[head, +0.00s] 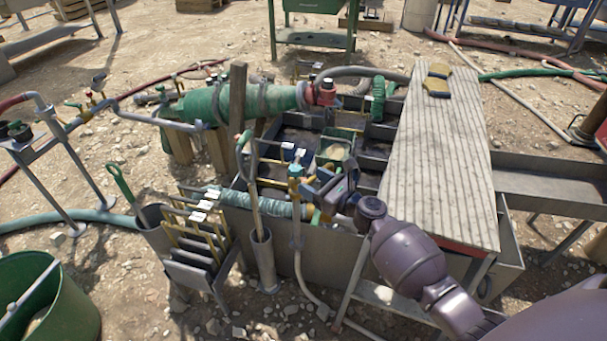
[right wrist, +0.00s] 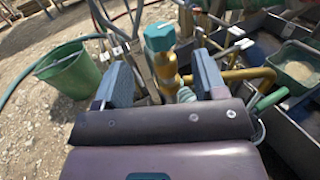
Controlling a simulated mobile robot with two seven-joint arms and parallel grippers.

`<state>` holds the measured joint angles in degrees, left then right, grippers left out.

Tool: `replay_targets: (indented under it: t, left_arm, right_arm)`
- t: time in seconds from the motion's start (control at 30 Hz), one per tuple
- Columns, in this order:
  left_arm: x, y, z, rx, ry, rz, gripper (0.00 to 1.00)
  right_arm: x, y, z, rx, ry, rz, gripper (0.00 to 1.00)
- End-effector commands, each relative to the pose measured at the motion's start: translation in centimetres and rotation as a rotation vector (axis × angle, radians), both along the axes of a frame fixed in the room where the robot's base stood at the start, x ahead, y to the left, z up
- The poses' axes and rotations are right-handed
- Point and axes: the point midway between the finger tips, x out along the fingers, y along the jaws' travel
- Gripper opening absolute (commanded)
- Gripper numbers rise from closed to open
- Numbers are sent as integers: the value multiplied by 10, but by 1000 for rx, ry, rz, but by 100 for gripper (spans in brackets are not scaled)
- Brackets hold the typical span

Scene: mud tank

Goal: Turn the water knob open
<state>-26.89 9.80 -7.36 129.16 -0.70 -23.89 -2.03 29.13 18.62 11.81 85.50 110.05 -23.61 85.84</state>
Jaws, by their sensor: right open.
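The water knob (head: 296,170) is a small teal-blue cap on top of an upright pipe at the near side of the tank. In the right wrist view the knob (right wrist: 160,37) is teal and faceted, on a brass valve body. My right gripper (head: 313,184) is just right of the knob in the head view. In the right wrist view the open gripper (right wrist: 160,65) has a finger on each side of the valve, with the knob beyond the fingertips. It holds nothing, and I see no clear contact. My left gripper is not in view.
The metal mud tank (head: 330,245) has several compartments, with a wooden plank walkway (head: 437,170) on its right. A tool handle in a grey tube (head: 263,262) and a rack of yellow-handled tools (head: 195,240) stand left of the knob. A green bucket (head: 50,300) is at lower left.

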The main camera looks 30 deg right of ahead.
Motion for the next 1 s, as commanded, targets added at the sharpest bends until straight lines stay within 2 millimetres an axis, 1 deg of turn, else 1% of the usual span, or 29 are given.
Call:
replay_targets:
  t: [0.03, 0.1, 0.3, 0.5, 1.0]
  left_arm:
    - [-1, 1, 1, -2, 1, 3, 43]
    - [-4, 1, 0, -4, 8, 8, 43]
    - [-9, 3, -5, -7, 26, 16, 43]
    - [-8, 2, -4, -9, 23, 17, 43]
    - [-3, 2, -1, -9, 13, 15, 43]
  right_arm:
    - [-9, -3, 3, 1, -3, -2, 65]
    - [-18, -7, 2, 1, -2, -2, 65]
    - [-36, -13, 1, 2, 0, -1, 65]
    - [-41, -14, 0, 1, 0, -1, 65]
    - [-42, -14, 0, -8, 1, 0, 65]
